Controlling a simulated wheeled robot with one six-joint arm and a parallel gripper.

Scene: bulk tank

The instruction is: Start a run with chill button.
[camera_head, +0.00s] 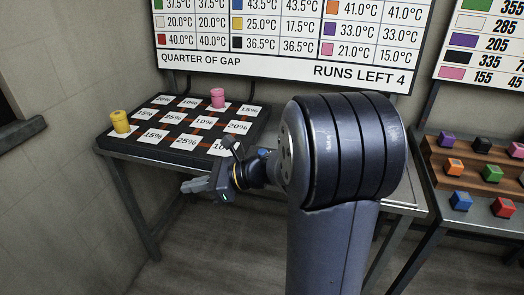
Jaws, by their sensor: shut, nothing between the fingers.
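My gripper (190,186) is shut and empty. It is held out to the left, in front of the near edge of the table with the checkered board (172,142). No button marked chill can be read in this view. My arm hides the right part of that table, so I cannot tell whether a button is there. A wall board (290,70) above the table lists colours with temperatures and reads "RUNS LEFT 4".
A yellow peg (120,121) and a pink peg (217,98) stand on the percent-marked board. At right, a second table holds a stepped wooden rack (432,155) with several coloured blocks, including a green one (492,173). Floor shows between the tables.

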